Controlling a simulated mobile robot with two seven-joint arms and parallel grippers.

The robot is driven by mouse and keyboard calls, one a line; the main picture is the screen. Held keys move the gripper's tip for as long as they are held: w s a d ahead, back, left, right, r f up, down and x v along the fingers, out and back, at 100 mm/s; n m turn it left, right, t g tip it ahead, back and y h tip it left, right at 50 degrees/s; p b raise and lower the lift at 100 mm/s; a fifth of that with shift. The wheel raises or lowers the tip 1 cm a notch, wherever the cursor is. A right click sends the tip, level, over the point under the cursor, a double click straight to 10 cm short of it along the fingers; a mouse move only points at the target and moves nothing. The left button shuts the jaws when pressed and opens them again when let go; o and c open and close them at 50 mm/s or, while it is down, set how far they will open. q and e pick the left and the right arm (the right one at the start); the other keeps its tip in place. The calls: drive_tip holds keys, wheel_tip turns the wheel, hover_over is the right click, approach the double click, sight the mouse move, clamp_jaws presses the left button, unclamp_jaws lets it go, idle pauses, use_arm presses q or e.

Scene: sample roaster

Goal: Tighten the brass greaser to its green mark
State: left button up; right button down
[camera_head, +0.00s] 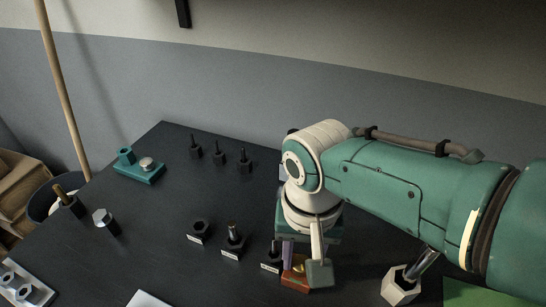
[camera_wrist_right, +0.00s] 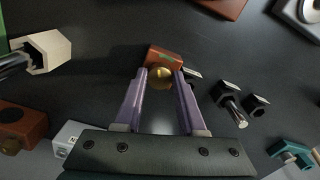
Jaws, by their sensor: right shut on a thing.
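The brass greaser (camera_wrist_right: 160,78) is a round brass cap on a small rust-red block (camera_wrist_right: 164,57). In the wrist view it sits between the purple fingertips of my right gripper (camera_wrist_right: 160,75), which is shut on it. A small greenish streak shows on the block's face; I cannot tell how the cap is turned against it. In the head view the block (camera_head: 296,283) stands near the table's front, below my right wrist. There my right gripper (camera_head: 299,262) points down at it, and the wrist partly hides the cap. My left gripper is not in view.
Labelled black hex holders (camera_head: 201,230) stand left of the block. A white hex cup (camera_head: 401,288) with a metal rod stands to the right. Small black parts (camera_head: 218,156) and a teal fixture (camera_head: 138,173) stand farther back. The table (camera_head: 160,215) is bare between them.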

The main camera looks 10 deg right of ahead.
sight(301, 262)
drive_tip(key=m, duration=0.5)
idle(0.5)
drive_tip(key=c, duration=0.5)
unclamp_jaws()
wheel_tip(301, 262, up, 10)
drive_tip(key=p, duration=0.7)
